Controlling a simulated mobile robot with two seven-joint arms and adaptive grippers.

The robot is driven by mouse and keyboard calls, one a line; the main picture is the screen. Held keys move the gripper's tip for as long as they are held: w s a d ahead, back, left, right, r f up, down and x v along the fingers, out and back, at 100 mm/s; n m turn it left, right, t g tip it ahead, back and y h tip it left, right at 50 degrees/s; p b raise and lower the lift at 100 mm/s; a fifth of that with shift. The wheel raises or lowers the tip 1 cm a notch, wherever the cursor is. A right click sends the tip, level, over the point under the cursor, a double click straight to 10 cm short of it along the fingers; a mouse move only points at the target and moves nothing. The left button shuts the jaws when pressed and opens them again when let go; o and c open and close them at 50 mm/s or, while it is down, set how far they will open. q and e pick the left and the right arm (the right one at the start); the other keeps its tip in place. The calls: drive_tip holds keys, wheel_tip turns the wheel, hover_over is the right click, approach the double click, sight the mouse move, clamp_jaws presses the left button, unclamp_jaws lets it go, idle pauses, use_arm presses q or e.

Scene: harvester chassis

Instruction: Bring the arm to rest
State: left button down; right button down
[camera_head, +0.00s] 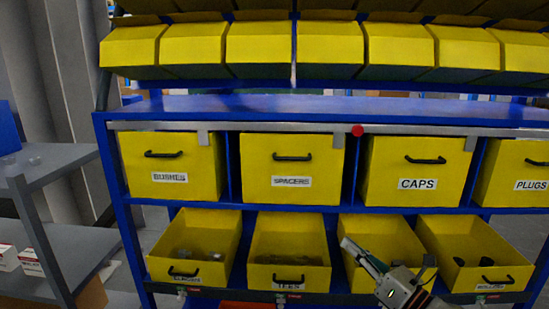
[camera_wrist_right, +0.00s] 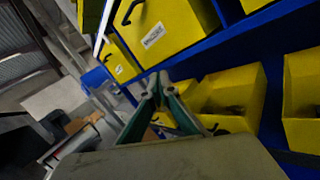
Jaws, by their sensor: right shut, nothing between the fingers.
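My right gripper (camera_head: 348,243) shows in the head view at the lower right of centre, in front of the third open yellow bin (camera_head: 350,285) of the bottom row. Its fingers point up and to the left. In the right wrist view my right gripper (camera_wrist_right: 160,80) has its fingertips together with nothing between them. It holds nothing. My left gripper is not in either view.
A blue rack (camera_head: 115,170) holds drawers labelled SPACERS (camera_head: 290,160), CAPS (camera_head: 415,165) and PLUGS (camera_head: 515,165). Open bins, some with parts, stand below, and tilted yellow bins (camera_head: 330,45) above. A grey shelf unit (camera_head: 60,160) with small boxes stands at left.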

drive_tip(key=s+d+f+m+g+h+p, duration=0.1)
drive_tip(key=s+f+m+g+h, duration=0.4)
drive_tip(key=s+f+m, duration=2.5)
wheel_tip(320, 180, down, 4)
drive_tip(key=m+h, duration=0.4)
drive_tip(key=shift+s+f+m, duration=0.2)
drive_tip(key=shift+s+m, duration=0.1)
drive_tip(key=shift+s, duration=0.1)
